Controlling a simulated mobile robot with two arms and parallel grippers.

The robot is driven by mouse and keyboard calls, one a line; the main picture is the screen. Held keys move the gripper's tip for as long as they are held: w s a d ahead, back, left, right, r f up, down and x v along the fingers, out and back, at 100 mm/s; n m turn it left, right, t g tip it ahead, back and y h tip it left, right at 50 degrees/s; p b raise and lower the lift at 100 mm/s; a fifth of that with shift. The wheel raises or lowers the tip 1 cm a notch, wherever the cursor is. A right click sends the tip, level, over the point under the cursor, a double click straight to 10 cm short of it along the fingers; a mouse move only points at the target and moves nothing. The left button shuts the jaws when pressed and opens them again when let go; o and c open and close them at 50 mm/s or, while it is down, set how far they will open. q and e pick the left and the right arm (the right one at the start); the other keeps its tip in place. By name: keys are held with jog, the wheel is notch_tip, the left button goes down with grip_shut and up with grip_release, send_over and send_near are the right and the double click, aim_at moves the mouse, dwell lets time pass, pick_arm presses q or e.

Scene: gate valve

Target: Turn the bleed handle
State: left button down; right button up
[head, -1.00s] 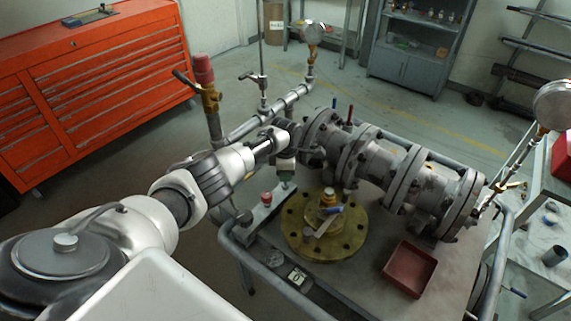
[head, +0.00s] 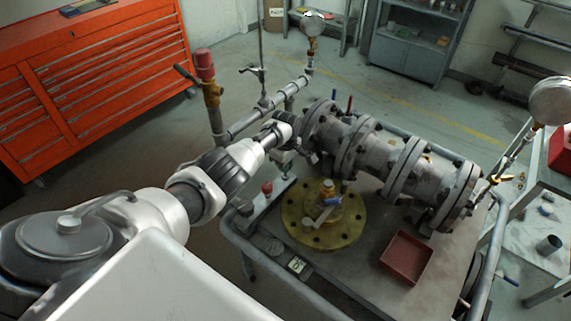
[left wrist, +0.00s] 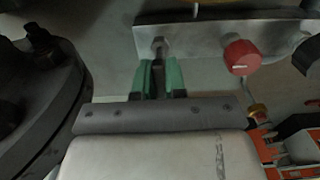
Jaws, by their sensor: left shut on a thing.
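My left gripper (head: 284,163) reaches down at the far end of a grey metal bar (head: 262,206) beside the gate valve (head: 385,162). In the left wrist view, the green fingers (left wrist: 160,77) are close together at the bar (left wrist: 195,38). They are shut on the bleed handle, a small grey metal piece (left wrist: 159,46) mostly hidden between and behind them. A red knob (left wrist: 240,57) sits on the bar to the right of the fingers and also shows in the head view (head: 267,188). My right gripper is not in view.
A brass flange (head: 293,222) with a blue-tipped lever (head: 331,201) lies on the cart (head: 345,265), near a dark red tray (head: 407,258). Pipework with a red-topped valve (head: 206,68) stands behind my arm. A large dark flange (left wrist: 40,105) is close left of my fingers.

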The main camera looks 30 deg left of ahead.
pick_arm(q)
jog(key=shift+m, duration=0.3)
jog(key=c, duration=1.2)
grip_release()
jog(key=shift+r, duration=0.6)
notch_tip(320, 180, up, 10)
jog(key=shift+f+p, duration=0.1)
jog(key=shift+p, duration=0.5)
jog(key=shift+f, duration=0.1)
